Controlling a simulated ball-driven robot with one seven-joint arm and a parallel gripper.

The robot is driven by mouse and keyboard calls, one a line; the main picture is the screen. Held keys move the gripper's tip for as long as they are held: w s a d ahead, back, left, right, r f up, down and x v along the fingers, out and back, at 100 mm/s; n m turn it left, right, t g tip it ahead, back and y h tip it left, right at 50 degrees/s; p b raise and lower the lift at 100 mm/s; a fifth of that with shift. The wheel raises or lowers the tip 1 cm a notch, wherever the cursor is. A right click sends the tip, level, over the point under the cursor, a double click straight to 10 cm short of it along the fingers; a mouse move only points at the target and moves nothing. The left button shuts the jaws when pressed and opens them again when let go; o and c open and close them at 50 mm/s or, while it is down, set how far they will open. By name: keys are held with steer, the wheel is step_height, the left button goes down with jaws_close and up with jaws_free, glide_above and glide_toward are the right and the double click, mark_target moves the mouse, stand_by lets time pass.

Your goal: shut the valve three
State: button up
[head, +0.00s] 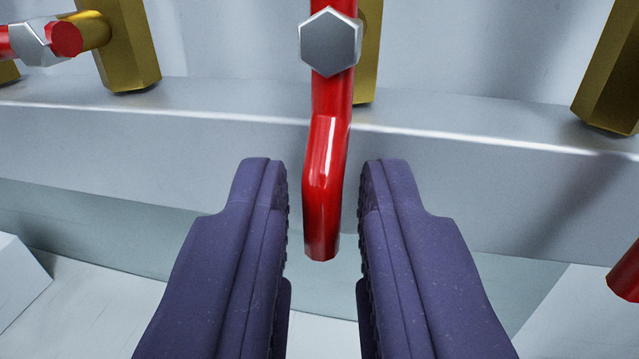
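A red valve handle (325,165) hangs straight down in the middle of the head view, bent near its lower end. A grey hex nut (330,42) fixes its top to a brass valve body (368,50), mostly hidden behind it. My gripper (323,190) is open, with one dark purple finger on each side of the handle's lower part. A gap shows between the handle and each finger, a little wider on the left. No number shows on the valve.
At the top left, another red handle (65,39) lies sideways on a brass valve (125,45). A brass valve (612,75) stands at the right, with a red handle end (628,278) below. A grey metal ledge (130,150) runs across behind the handle.

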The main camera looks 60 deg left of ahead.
mark_target(234, 121)
jaws_close()
steer(key=shift+s+a+m, duration=0.1)
steer(key=shift+s+m, duration=0.05)
steer(key=shift+m, duration=0.25)
steer(key=m, duration=0.3)
steer(key=s+a+m+t, duration=0.1)
steer(key=m, duration=0.2)
steer(key=s+r+m+t+p, duration=0.1)
steer(key=m, duration=0.1)
steer(key=shift+a+m+y, duration=0.3)
steer(key=shift+a+m, duration=0.1)
steer(key=shift+s+a+r+m+t+h+p, duration=0.2)
steer(key=shift+r+m+t, duration=0.25)
steer(key=shift+m, duration=1.3)
steer(key=shift+s+a+r+m+t+h+p, duration=0.1)
steer(key=shift+r+m+t+h+p, duration=0.25)
steer(key=shift+m, duration=1.35)
steer(key=shift+s+a+r+m+t+h+p, duration=0.15)
steer(key=shift+r+m+t, duration=0.4)
steer(key=shift+m, duration=1.2)
steer(key=shift+r, duration=0.1)
